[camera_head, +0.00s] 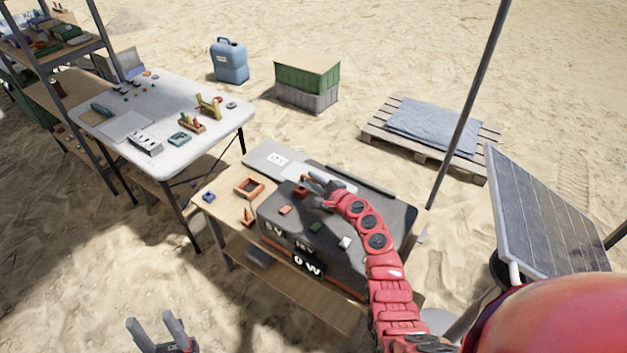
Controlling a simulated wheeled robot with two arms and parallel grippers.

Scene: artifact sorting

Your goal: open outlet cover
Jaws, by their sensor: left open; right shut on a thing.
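A dark grey power box (375,262) with a black display reading "0 W" (309,264) stands on a wooden table. Small pieces sit on its top: a red one (285,210), a green one (315,226), a white one (345,242) and a dark red one (300,191). I cannot tell which part is the outlet cover. My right gripper (310,182) is at the box's far edge, beside the dark red piece. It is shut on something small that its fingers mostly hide. My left gripper (154,329) is open and empty, low in front of the tables.
An orange frame (249,187) and a blue piece (208,196) lie on the wooden table left of the box. A white table (120,125) with small items stands further left. A tilted solar panel (555,215) and a pole (470,95) are at the right.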

